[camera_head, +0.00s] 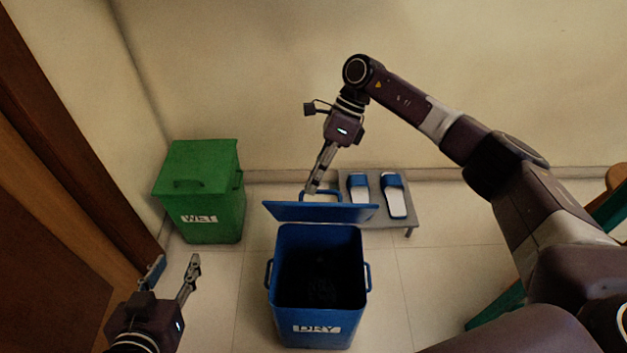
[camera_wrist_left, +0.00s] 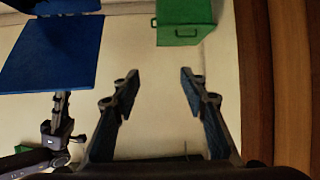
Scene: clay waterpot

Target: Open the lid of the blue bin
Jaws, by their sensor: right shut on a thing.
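The blue bin (camera_head: 317,328), labelled DRY, stands on the floor in the head view with its dark inside showing. Its blue lid (camera_head: 345,214) is raised, tilted up behind the opening. My right gripper (camera_head: 312,189) reaches down from above and is shut on the lid's handle (camera_head: 333,194). My left gripper (camera_head: 174,267) is open and empty, low at the left, apart from the bin. In the left wrist view its fingers (camera_wrist_left: 157,86) are spread wide. A blue panel (camera_wrist_left: 50,55), seemingly the lid, shows at the left there.
A green bin (camera_head: 198,205), labelled WET, stands closed at the left by the wall. A low grey rack (camera_head: 411,222) with blue and white slippers (camera_head: 394,197) is behind right. A wooden door (camera_head: 45,230) is at far left. Floor around the blue bin's front is clear.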

